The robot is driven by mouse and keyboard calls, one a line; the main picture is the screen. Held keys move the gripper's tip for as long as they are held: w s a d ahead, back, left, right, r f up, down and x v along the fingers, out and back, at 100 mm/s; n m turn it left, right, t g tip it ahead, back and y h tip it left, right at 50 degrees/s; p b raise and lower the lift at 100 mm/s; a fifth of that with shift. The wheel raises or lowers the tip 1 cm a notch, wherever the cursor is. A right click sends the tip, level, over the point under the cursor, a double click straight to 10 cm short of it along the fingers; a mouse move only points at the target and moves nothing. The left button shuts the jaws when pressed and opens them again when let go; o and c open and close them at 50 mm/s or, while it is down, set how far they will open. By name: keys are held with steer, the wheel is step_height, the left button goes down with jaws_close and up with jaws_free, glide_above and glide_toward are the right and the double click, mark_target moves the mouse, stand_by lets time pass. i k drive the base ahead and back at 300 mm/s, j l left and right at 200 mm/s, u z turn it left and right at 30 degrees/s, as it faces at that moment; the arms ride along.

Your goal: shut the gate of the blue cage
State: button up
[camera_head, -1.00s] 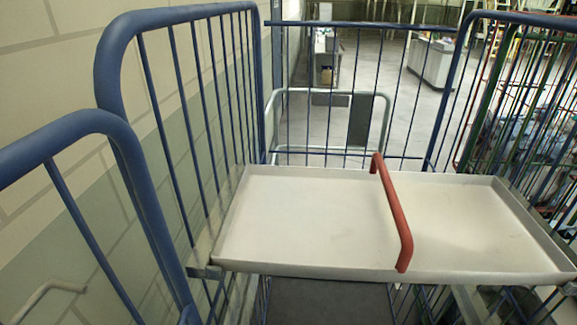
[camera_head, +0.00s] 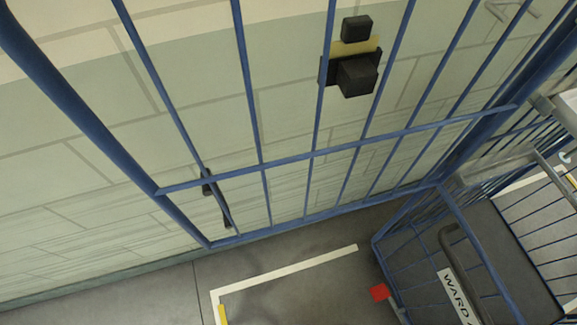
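The gate (camera_head: 290,158) of the blue cage is a blue tube frame with upright bars and one cross bar. It fills the upper left and middle of the view and stands open, spread in front of the pale wall. Its right edge meets the cage (camera_head: 412,262) at the lower right. The front opening of the cage is uncovered. Black blocks with a brass-coloured plate (camera_head: 352,62) show among the gate's bars; I cannot tell whether they belong to the gate or the wall. My gripper is not in view.
The block wall (camera_head: 60,165) runs close behind the gate. A white floor line (camera_head: 290,268) and bare grey floor lie in front.

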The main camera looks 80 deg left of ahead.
mark_target(356, 76)
steer(key=k+j+u, duration=0.1)
steer(key=k+j, duration=0.7)
steer(key=k+j+u, duration=0.15)
steer(key=k+j, duration=0.25)
steer(key=j, duration=0.2)
steer(key=k+j, duration=0.4)
steer(key=i+j, duration=0.1)
steer(key=i+u, duration=0.05)
